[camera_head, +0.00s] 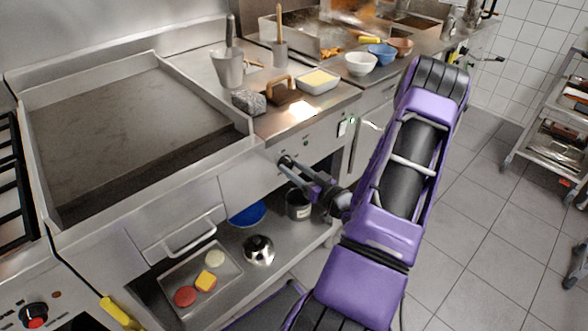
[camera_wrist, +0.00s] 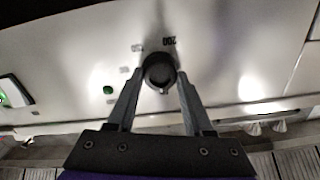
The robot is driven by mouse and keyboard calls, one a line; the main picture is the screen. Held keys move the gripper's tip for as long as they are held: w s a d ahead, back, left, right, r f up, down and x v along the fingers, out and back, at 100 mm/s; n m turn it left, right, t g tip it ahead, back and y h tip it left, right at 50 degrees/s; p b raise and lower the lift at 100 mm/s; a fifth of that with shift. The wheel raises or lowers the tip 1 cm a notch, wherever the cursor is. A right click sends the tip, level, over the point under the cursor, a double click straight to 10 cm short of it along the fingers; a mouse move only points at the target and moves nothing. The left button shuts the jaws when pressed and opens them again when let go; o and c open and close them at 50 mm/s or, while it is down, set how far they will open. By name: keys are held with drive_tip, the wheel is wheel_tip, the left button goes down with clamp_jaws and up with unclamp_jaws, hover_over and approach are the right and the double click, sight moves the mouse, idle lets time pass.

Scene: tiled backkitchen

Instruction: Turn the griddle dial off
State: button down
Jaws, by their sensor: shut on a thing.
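The griddle dial is a dark round knob (camera_wrist: 159,71) on the steel front panel, with printed numbers such as 200 beside it in the wrist view. My gripper (camera_wrist: 159,82) has one finger on each side of the dial and is shut on it. In the head view my gripper (camera_head: 284,164) reaches the panel from the right, and the fingers mostly hide the dial. The griddle (camera_head: 130,125) has a flat dark plate with raised steel walls, left of the gripper.
A green-lit switch (camera_wrist: 14,91) sits on the same panel. Below is a shelf with a tray (camera_head: 165,283), a metal pot (camera_head: 299,204) and a blue bowl (camera_head: 247,214). Pots, a press and bowls stand on the counter above. The tiled floor (camera_head: 480,220) to the right is open.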

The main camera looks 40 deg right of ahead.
drive_tip(key=shift+f+n, duration=0.1)
drive_tip(key=shift+n, duration=0.2)
idle(0.4)
drive_tip(key=shift+c, duration=1.5)
unclamp_jaws()
drive_tip(key=shift+s, duration=0.15)
drive_tip(key=s+d, duration=0.1)
drive_tip(key=s, duration=1.6)
drive_tip(key=shift+d+p, duration=0.15)
drive_tip(key=shift+p, duration=0.25)
